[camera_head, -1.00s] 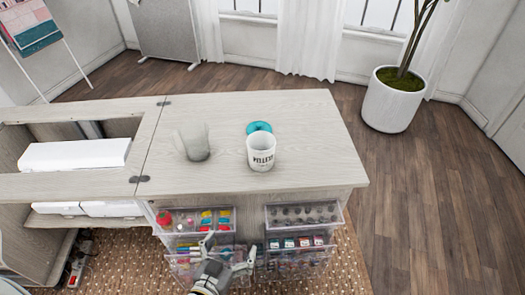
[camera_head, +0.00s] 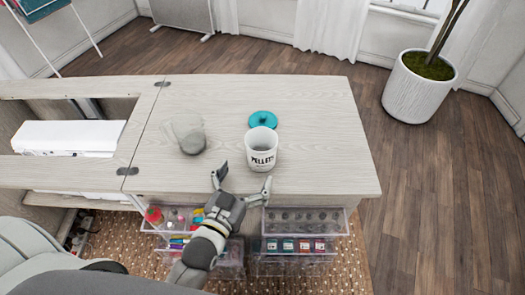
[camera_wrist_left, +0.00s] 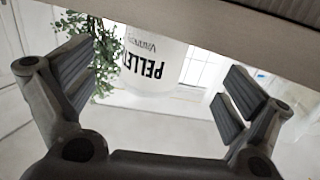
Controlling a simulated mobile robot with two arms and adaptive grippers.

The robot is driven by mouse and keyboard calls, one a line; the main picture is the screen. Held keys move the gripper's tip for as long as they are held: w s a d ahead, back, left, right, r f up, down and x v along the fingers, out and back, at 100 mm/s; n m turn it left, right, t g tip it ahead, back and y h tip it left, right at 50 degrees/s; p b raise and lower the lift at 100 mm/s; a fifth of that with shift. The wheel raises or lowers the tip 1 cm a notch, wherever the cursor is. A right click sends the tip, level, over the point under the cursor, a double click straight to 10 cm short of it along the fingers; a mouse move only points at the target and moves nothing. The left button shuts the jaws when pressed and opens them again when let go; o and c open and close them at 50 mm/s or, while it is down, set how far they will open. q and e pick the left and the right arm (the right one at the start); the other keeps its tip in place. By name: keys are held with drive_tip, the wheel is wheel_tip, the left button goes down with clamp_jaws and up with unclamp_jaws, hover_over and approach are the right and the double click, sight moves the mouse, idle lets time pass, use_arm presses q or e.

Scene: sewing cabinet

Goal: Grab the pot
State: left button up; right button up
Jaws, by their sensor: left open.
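A white pot with dark "PELLETS" lettering (camera_head: 262,152) stands upright and open on the cabinet top (camera_head: 320,135). A teal lid (camera_head: 262,119) lies just behind it. My left gripper (camera_head: 243,179) is open and empty at the front edge of the cabinet top, in front of the pot and a little to its left. In the left wrist view the pot (camera_wrist_left: 153,65) appears upside down beyond and between the two spread fingers, apart from them. My right gripper does not show.
A grey, partly see-through cup-like object (camera_head: 187,133) stands left of the pot. Clear drawers with sewing supplies (camera_head: 300,246) stick out below the front edge. A potted plant (camera_head: 417,90) stands on the floor at right. The right part of the top is clear.

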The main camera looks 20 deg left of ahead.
sight(255, 163)
use_arm(q)
drive_tip(key=shift+w+d+f, duration=0.1)
drive_tip(key=shift+w+f, duration=0.05)
drive_tip(key=shift+w, duration=0.8)
drive_tip(key=w+b, duration=0.1)
drive_tip(key=w, duration=0.1)
drive_tip(key=w+d+b, duration=0.1)
drive_tip(key=w+b, duration=0.1)
drive_tip(key=shift+w+f, duration=0.2)
drive_tip(key=shift+w, duration=0.1)
drive_tip(key=shift+w+r, duration=0.1)
drive_tip(key=shift+w, duration=0.25)
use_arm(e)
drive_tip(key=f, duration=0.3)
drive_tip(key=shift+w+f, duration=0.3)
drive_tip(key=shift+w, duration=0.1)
use_arm(q)
drive_tip(key=shift+c, duration=1)
drive_tip(key=c, duration=1)
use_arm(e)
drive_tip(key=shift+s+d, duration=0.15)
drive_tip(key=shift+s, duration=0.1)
